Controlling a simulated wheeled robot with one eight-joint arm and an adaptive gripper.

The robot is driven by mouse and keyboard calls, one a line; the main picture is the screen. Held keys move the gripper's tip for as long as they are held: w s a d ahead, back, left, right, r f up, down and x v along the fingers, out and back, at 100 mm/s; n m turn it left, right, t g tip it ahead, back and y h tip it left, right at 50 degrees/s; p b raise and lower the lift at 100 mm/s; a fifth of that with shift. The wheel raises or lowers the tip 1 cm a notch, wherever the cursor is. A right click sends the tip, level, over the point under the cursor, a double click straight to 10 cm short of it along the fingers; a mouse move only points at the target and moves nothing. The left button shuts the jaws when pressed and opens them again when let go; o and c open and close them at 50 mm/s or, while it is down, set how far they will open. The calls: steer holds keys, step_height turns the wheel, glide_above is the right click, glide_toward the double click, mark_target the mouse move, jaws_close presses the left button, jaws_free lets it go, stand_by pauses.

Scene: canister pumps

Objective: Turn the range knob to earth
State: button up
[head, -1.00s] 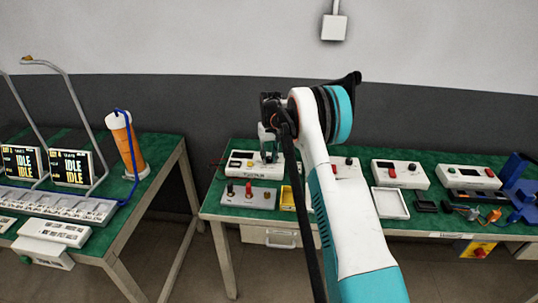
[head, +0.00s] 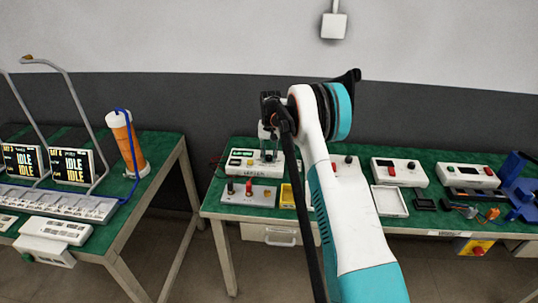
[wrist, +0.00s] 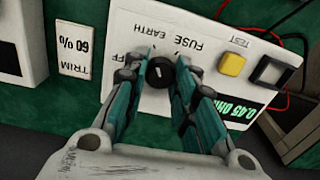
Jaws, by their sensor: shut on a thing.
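The white tester box (head: 240,161) stands on the right bench's green top, partly hidden by my gripper. In the wrist view its panel (wrist: 205,20) appears upside down, with OFF, FUSE and EARTH lettering around the black range knob (wrist: 160,71). The knob has a short white mark; which label it points at is not clear. My gripper (wrist: 163,68) has its two teal and black fingers on either side of the knob, shut on it. In the head view my gripper (head: 268,156) points down over the box. The tester's green display (wrist: 240,112) reads about 0.45 ohm.
A terminal box (head: 249,196) stands in front of the tester.

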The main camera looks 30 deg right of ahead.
mark_target(269, 156)
steer(key=o, duration=1.1)
step_height(269, 156, up, 12)
steer(key=shift+d, duration=0.1)
steer(key=s+a+r+n+t, duration=0.3)
steer(key=s+a+r, duration=1.2)
steer(key=s+r, duration=0.35)
steer(key=s+a+f+n+t, duration=0.1)
steer(key=s+a+f, duration=0.1)
steer(key=s, duration=0.6)
steer(key=s+a+f+n+t, duration=0.1)
steer(key=s+a+f, duration=0.1)
steer(key=s, duration=0.7)
steer(key=s+a+f+n+t, duration=0.1)
steer(key=s+a, duration=0.3)
steer(key=s, duration=0.4)
steer(key=shift+s+a+f+t, duration=0.15)
steer(key=shift+f+t, duration=0.1)
steer(key=shift+f, duration=0.2)
steer(key=shift+s+a+f+t, duration=0.1)
steer(key=shift+f+t, duration=0.15)
steer(key=shift+f, duration=0.2)
